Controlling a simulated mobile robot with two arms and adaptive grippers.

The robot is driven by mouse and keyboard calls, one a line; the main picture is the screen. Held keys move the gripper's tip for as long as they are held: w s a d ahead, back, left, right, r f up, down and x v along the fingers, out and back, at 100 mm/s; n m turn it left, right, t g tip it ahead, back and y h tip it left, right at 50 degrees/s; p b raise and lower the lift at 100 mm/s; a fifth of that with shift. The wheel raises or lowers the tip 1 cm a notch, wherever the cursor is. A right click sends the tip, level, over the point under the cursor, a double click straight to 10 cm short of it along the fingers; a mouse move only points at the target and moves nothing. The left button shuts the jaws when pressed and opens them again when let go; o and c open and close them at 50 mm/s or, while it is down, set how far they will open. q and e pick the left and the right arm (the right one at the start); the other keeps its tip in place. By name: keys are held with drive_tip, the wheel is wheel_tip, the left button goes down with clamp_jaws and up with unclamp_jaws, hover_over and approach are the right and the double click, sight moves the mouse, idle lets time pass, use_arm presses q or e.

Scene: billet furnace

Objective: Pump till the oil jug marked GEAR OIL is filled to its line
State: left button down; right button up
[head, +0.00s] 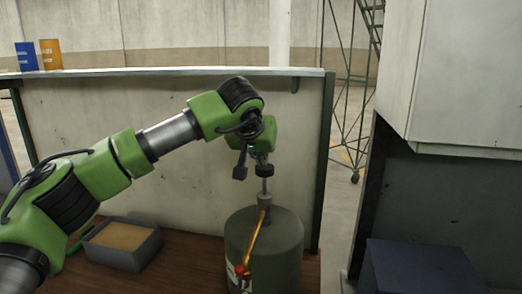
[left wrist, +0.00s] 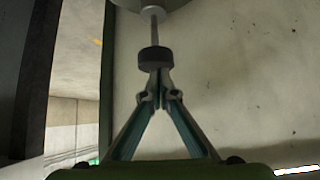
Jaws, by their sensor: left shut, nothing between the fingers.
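A dull green drum (head: 262,245) stands on the brown bench at the lower middle of the head view. A pump (head: 264,200) rises from its top, with a thin rod and a dark knob (head: 264,171); a brass spout (head: 254,240) with a red piece slopes down its front. My left gripper (head: 263,160) is just above the knob. In the left wrist view the left gripper (left wrist: 158,76) is shut and empty, its tips at the dark knob (left wrist: 155,58); I cannot tell whether they touch. No jug marked GEAR OIL can be made out. My right gripper is not in view.
A grey tray (head: 150,250) with tan contents sits on the bench left of the drum. A pale panel (head: 180,150) stands behind. Blue and orange cans (head: 50,55) are at the back left. A grey cabinet (head: 470,80) and dark box (head: 420,270) are at the right.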

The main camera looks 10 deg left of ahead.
sight(261, 176)
use_arm(q)
drive_tip(key=shift+f, duration=0.1)
wheel_tip(261, 176, down, 6)
drive_tip(key=b, duration=0.3)
drive_tip(key=shift+r+b, duration=0.2)
drive_tip(key=shift+b, duration=0.15)
drive_tip(key=shift+s, duration=0.1)
drive_tip(key=shift+s+r, duration=0.1)
drive_tip(key=v, duration=1.2)
drive_tip(key=shift+r, duration=0.1)
idle(0.9)
